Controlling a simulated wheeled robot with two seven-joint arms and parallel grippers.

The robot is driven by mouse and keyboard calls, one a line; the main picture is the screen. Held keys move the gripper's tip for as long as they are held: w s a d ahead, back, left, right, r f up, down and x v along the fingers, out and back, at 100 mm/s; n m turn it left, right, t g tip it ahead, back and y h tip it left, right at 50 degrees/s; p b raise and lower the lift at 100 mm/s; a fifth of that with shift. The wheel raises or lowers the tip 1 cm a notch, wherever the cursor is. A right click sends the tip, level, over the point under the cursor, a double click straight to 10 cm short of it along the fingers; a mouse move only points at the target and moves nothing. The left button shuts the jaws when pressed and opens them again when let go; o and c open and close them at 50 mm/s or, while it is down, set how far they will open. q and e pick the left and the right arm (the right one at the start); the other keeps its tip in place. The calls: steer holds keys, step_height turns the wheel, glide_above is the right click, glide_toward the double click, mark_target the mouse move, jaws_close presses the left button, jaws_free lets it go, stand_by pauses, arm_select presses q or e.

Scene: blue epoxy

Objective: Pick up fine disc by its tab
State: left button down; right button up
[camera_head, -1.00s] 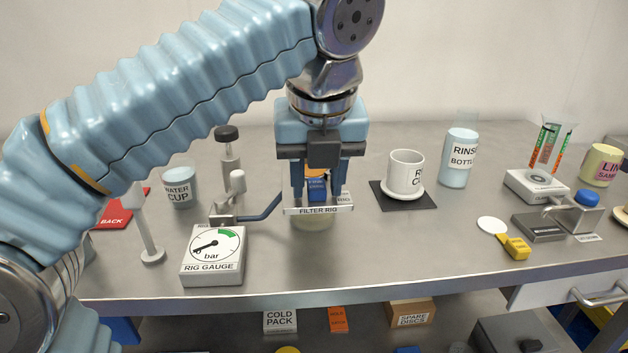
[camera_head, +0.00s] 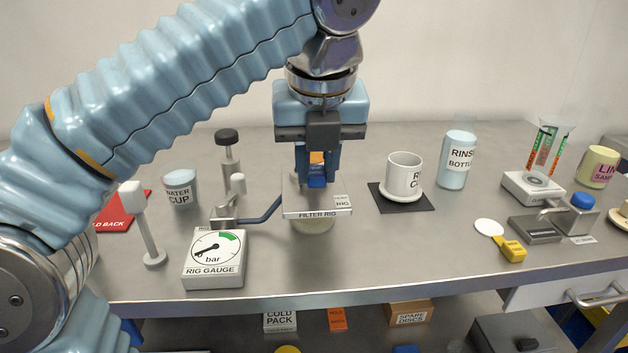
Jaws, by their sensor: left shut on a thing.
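The filter rig (camera_head: 318,213) stands near the middle of the bench, its label facing me. A small blue tab (camera_head: 317,181) with an orange part (camera_head: 317,158) above it stands at the rig's top. My left gripper (camera_head: 318,172) points down over the rig, shut on the blue tab between its fingers. Any disc attached to this tab is hidden, and I cannot read a name on it. A white disc (camera_head: 488,227) with a yellow tab (camera_head: 512,250) lies on the bench at the right. My right gripper is out of view.
The rig gauge (camera_head: 214,260) stands left of the rig, with a white post (camera_head: 147,225) further left. The mug (camera_head: 403,175) sits on a dark mat to the right. Bare bench (camera_head: 400,245) lies right of the rig.

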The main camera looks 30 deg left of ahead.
arm_select(q)
steer(key=shift+r, duration=1.1)
